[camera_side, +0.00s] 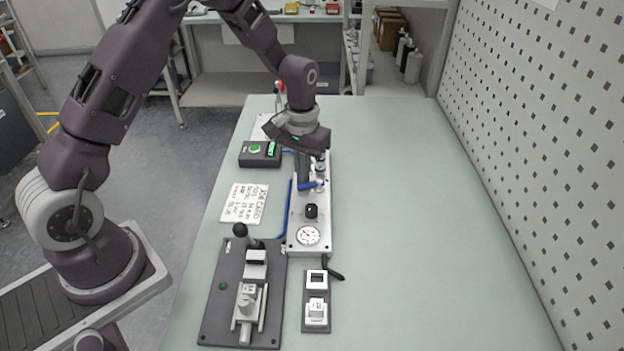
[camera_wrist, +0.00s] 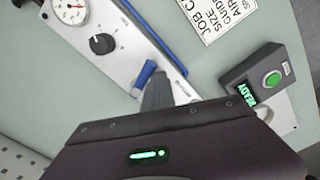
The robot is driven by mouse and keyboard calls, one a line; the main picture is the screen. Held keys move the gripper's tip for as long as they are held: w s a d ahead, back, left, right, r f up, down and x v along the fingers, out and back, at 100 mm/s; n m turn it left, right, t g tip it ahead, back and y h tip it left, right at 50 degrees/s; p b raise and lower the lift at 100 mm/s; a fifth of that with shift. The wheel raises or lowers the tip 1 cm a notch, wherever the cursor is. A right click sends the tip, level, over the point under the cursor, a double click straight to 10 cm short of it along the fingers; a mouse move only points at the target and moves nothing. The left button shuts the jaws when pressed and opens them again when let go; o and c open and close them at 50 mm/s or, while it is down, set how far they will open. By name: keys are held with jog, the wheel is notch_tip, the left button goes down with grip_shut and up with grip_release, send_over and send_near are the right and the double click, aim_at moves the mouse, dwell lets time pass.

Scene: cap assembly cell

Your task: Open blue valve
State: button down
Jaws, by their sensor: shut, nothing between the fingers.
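The blue valve's handle (camera_side: 309,186) shows on the long light-grey panel, just below my gripper's fingertips. In the wrist view the blue handle (camera_wrist: 145,73) sticks out just beyond the fingertips, and part of the valve is hidden behind them. My gripper (camera_side: 303,186) points down over the panel, shut with nothing held. Its grey fingers also show in the wrist view (camera_wrist: 156,82), right beside the handle. I cannot tell whether they touch it.
The panel also bears a black knob (camera_side: 311,211) and a round gauge (camera_side: 308,235). A dark box with a green button (camera_side: 255,149) and a READY display stands left. A dark fixture plate (camera_side: 218,300) lies nearer. The table's right side is clear, beside a pegboard wall (camera_side: 545,130).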

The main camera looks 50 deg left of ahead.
aim_at(304, 187)
jog(key=shift+s+d, duration=0.1)
jog(key=shift+s, duration=0.05)
jog(key=shift+s+d, duration=0.2)
jog(key=shift+s, duration=0.1)
jog(key=shift+s+d, duration=0.3)
jog(key=shift+d, duration=0.05)
dwell(0.4)
jog(key=shift+s+d, duration=0.25)
jog(key=shift+d, duration=0.25)
